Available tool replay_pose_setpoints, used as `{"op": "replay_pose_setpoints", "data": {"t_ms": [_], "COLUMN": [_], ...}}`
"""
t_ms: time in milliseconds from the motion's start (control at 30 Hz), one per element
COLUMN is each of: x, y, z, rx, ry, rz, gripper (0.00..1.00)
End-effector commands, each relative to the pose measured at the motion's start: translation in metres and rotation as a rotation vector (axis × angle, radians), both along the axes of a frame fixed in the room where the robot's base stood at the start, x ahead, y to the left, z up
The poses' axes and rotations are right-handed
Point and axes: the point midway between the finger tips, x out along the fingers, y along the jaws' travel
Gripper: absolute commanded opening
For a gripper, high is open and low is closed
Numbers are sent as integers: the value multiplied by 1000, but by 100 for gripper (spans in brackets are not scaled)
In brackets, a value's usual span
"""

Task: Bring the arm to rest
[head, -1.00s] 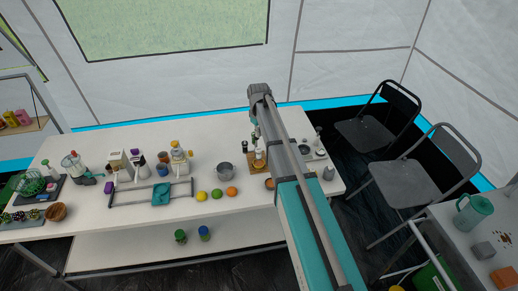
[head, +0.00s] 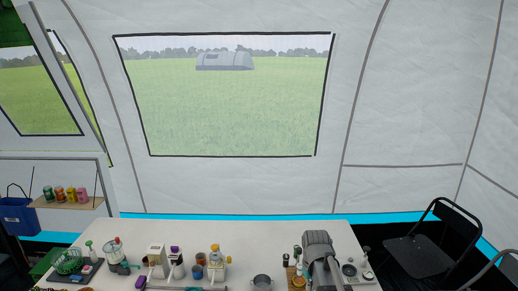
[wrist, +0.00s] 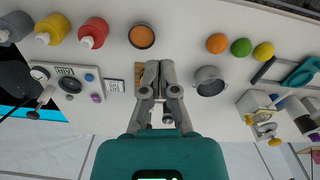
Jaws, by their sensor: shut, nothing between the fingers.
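My gripper (wrist: 160,66) points down over the white table (wrist: 195,18) in the wrist view. Its two fingers are together with nothing between them. It hangs above a wooden board (wrist: 138,72), which it partly hides. In the head view only the upper part of my arm shows, at the bottom right of the table, and the fingers are out of sight.
A metal pot (wrist: 209,82) stands right of my fingers. An orange-filled bowl (wrist: 142,36), a red bottle (wrist: 93,33) and a scale-like device (wrist: 70,84) lie left. An orange (wrist: 217,43) and other fruit are at upper right. A black chair (head: 420,252) stands beside the table.

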Motion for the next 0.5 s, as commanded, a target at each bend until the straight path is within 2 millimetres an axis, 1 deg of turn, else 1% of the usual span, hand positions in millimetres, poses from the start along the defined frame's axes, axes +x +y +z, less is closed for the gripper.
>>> {"op": "replay_pose_setpoints", "data": {"t_ms": [33,100,200,333,400,500], "x": [-28,-50,-75,-96,-102,-105], "y": [0,0,0,-2,-2,-2], "z": [0,0,0,0,0,0], "rx": [0,0,0,0,-1,-1], "ry": [0,0,0,0,0,0], "rz": [-30,-72,-122,-169,-182,-192], "gripper": [0,0,0,0,0,0]}}
